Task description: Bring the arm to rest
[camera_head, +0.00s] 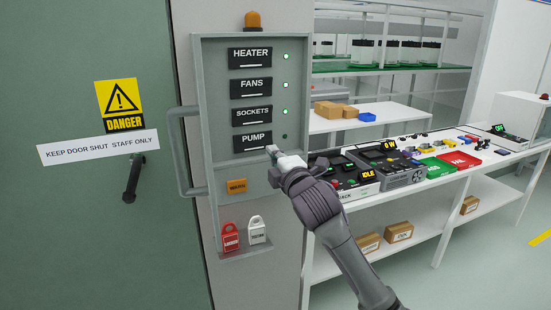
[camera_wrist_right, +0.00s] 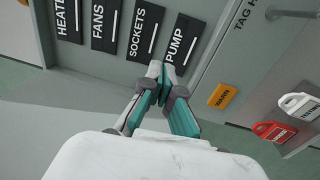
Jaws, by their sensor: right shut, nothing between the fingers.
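My right gripper (camera_head: 272,150) is at the lower right of the grey switch panel (camera_head: 221,170), close to the PUMP switch (camera_head: 252,142). Its fingers are together and hold nothing. In the right wrist view the gripper (camera_wrist_right: 161,72) points at the panel near the lower end of the PUMP plate (camera_wrist_right: 182,45). I cannot tell if the fingertips touch it. My right arm (camera_head: 345,240) reaches up from the bottom right. My left gripper does not show.
HEATER (camera_head: 250,55), FANS (camera_head: 251,87) and SOCKETS (camera_head: 251,116) plates sit above PUMP. A handle (camera_head: 176,150) juts from the panel's left. A red tag (camera_head: 230,237) and a white tag (camera_head: 257,231) hang below. A bench (camera_head: 450,175) with devices stands right.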

